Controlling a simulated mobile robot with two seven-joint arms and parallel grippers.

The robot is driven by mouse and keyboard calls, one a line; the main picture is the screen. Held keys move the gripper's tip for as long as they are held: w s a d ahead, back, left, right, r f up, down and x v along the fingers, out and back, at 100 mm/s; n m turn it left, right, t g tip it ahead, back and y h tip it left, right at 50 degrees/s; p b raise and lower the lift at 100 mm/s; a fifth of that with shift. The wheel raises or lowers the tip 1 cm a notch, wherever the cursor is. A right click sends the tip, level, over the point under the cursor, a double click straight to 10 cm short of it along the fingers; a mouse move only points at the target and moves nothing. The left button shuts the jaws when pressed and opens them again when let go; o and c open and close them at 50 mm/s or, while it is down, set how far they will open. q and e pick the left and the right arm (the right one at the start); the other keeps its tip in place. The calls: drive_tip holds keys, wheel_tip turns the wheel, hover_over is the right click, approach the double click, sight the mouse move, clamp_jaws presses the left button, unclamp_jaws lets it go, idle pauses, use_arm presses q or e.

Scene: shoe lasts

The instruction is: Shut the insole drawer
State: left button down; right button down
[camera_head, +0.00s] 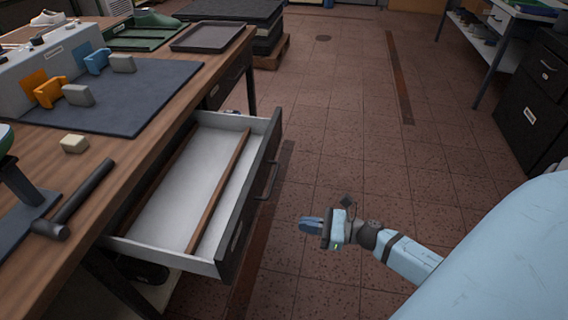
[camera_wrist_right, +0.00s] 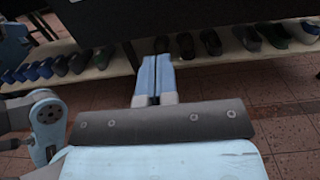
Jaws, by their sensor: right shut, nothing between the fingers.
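The insole drawer (camera_head: 165,205) stands pulled out from under the wooden bench in the head view. It has a white inside, wooden dividers and a dark front with a bar handle (camera_head: 268,180). The drawer looks empty apart from the dividers. My right gripper (camera_head: 303,223) is to the right of the drawer front, apart from it, with its blue fingers pointing left toward it. In the right wrist view its fingers (camera_wrist_right: 155,75) are together and hold nothing. A dark panel (camera_wrist_right: 210,18) spans the top of that view. My left gripper is not seen.
On the bench top (camera_head: 155,150) lie a hammer (camera_head: 75,200), a pale block (camera_head: 74,144), a dark mat (camera_head: 150,95) and a grey tray (camera_head: 207,37). Several shoes or lasts stand on a low shelf (camera_wrist_right: 110,68). The floor right of the drawer is clear.

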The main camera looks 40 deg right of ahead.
sight(251, 214)
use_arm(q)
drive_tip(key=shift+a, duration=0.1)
use_arm(e)
drive_tip(key=x, duration=1.2)
drive_tip(key=shift+w+a, duration=0.1)
drive_tip(key=shift+w, duration=0.15)
